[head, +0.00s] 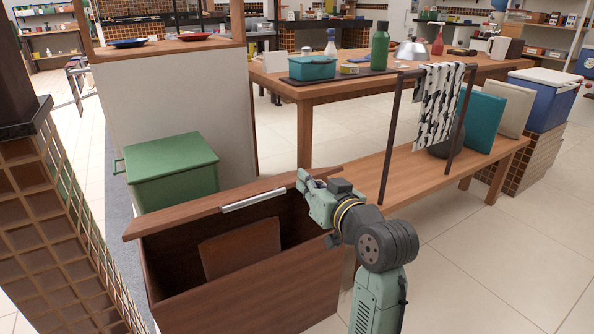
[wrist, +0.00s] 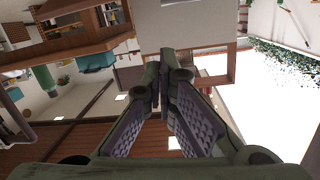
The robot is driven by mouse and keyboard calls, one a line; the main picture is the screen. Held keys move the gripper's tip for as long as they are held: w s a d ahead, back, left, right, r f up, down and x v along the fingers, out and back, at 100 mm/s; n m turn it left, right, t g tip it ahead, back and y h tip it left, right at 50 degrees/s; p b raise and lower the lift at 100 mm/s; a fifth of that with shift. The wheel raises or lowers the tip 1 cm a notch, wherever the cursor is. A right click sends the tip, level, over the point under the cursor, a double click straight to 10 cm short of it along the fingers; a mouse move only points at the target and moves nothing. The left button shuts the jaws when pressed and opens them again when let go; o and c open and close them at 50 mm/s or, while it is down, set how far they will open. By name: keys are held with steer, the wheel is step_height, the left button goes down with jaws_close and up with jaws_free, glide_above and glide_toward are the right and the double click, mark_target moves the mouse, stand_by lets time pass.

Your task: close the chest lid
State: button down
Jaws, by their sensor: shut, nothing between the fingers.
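The wooden chest (head: 245,306) stands open at the bottom of the head view, with its dark interior showing. Its brown lid (head: 180,222) is raised and seen nearly edge-on, with a metal handle strip (head: 254,200) along it. A brown panel (head: 240,248) shows inside the chest. My gripper (head: 303,181) is at the right end of the lid's edge; I cannot tell whether it touches the lid. In the wrist view my gripper (wrist: 164,82) has its fingers together with nothing between them. A brown wooden surface, perhaps the lid, shows at lower left there.
A green box (head: 172,170) stands behind the chest. A wooden table (head: 330,90) with bottles and a teal container is beyond. A low bench (head: 400,175) with a towel rack is to the right. A tiled pillar (head: 50,210) is close on the left. Open floor lies at lower right.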

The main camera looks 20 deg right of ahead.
steer(key=w+a+r+n+p, duration=0.1)
steer(key=a+r+p, duration=0.35)
steer(key=p, duration=0.85)
steer(key=n+g+p, duration=0.2)
steer(key=g+p, duration=0.1)
steer(key=p, duration=1.1)
glide_above(261, 196)
steer(key=w, duration=0.3)
step_height(261, 196, down, 5)
steer(key=shift+s+f+y, duration=0.3)
steer(key=shift+s+f, duration=0.45)
steer(key=shift+s, duration=0.35)
steer(key=shift+s+f, duration=0.35)
steer(key=shift+f, duration=0.15)
